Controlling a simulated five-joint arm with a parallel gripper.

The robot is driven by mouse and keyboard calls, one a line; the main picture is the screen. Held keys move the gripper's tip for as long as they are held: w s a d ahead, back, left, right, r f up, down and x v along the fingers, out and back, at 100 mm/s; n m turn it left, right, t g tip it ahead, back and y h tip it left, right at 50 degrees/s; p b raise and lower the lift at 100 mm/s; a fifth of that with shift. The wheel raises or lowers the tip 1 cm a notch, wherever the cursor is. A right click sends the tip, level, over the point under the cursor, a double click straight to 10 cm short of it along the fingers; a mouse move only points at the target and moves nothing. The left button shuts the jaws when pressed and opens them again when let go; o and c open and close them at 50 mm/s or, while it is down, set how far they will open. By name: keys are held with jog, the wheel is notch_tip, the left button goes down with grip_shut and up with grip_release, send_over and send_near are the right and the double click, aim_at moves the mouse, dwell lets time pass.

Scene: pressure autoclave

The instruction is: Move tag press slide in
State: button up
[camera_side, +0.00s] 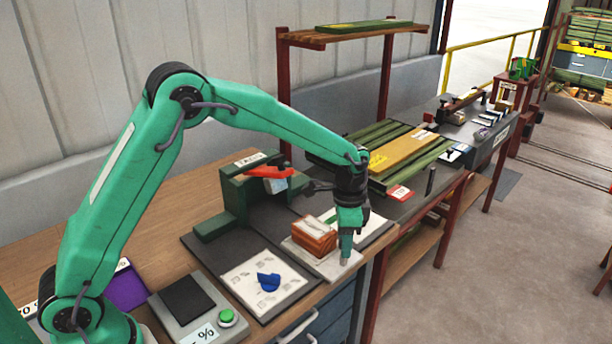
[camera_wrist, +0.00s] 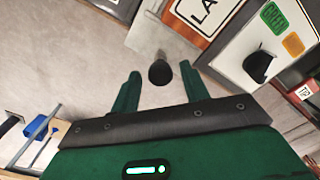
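A green press-like stand with a red lever (camera_side: 265,172) stands at the back of the dark bench mat in the side view; it may be the tag press. My gripper (camera_side: 345,262) points down at the bench's front edge, beside a reddish-brown block. In the wrist view my gripper (camera_wrist: 161,80) has its two green fingers apart. A dark round knob (camera_wrist: 160,72) shows between the fingertips, with gaps on both sides. A pale grey strip (camera_wrist: 150,35) runs beyond the knob; whether it is the slide is unclear. The side view hides the knob behind my gripper.
The reddish-brown block (camera_side: 314,238) sits on a pale plate. A white sheet with a blue piece (camera_side: 268,281) lies on the mat. A grey box with a green button (camera_side: 226,317) is nearer. In the wrist view, a panel with a black knob (camera_wrist: 258,66) is at right.

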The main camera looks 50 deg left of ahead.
aim_at(306, 222)
grip_shut()
jog(key=a, duration=1.2)
jog(key=shift+a+r, duration=0.1)
jog(key=shift+a, duration=0.25)
jog(key=shift+o, duration=0.8)
grip_release()
jog(key=shift+d, duration=0.1)
notch_tip(306, 222, up, 8)
